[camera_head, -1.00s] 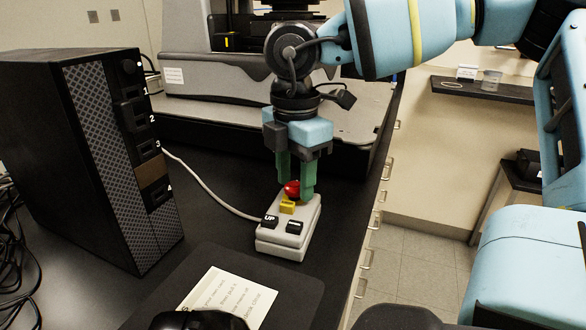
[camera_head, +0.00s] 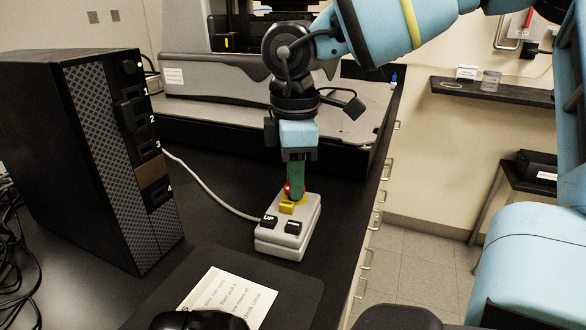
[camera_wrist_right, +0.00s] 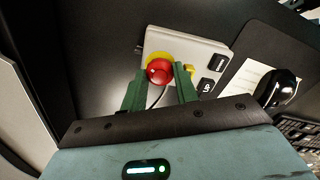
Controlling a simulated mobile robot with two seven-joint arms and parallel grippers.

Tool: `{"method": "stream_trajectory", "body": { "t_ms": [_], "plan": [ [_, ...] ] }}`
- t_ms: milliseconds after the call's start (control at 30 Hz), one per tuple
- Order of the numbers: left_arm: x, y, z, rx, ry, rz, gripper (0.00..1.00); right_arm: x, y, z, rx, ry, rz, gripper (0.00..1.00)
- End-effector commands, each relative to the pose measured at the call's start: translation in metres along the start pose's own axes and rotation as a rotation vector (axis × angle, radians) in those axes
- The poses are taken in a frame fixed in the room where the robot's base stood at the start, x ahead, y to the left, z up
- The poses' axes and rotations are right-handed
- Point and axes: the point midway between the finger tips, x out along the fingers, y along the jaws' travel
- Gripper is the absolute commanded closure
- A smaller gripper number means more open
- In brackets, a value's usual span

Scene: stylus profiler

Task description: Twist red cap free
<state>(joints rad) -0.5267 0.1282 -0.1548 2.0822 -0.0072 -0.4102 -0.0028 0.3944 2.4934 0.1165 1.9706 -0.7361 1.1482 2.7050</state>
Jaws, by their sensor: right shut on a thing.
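The red cap (camera_head: 287,190) is a round red button head on a yellow base at the far end of a light grey control box (camera_head: 283,252). In the right wrist view the red cap (camera_wrist_right: 159,71) sits between the two green fingers of my right gripper (camera_wrist_right: 160,80). My right gripper (camera_head: 295,192) points down and is shut on the red cap. In the head view its fingers line up one behind the other and partly hide the cap. The cap still sits on the box. My left gripper is not in view.
The box also has a yellow button and black keys, one marked UP (camera_head: 269,221), and a white cable. A black computer tower (camera_head: 95,160) stands left. A large instrument (camera_head: 200,90) stands behind. A paper note (camera_head: 228,298) and a black mouse lie in front. The table's right edge is close.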

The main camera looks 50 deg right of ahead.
Motion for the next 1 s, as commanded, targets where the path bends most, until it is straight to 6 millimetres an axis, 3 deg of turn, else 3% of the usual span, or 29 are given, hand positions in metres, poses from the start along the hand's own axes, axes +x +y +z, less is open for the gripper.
{"method": "stream_trajectory", "body": {
  "t_ms": [100,133,333,667,1000],
  "plan": [
    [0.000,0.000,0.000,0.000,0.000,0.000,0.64,0.001,-0.001,0.000,-0.003,0.001,-0.004,0.98],
    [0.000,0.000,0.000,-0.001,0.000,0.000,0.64,0.001,-0.001,0.000,-0.004,0.001,-0.004,0.69],
    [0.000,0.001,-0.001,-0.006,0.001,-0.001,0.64,0.001,-0.001,0.000,-0.006,0.001,-0.004,0.45],
    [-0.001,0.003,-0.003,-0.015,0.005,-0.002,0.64,-0.003,-0.001,0.000,-0.007,0.001,-0.003,0.45],
    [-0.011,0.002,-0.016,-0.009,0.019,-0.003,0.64,-0.031,-0.001,0.000,-0.006,0.001,0.000,0.45]
  ]
}}
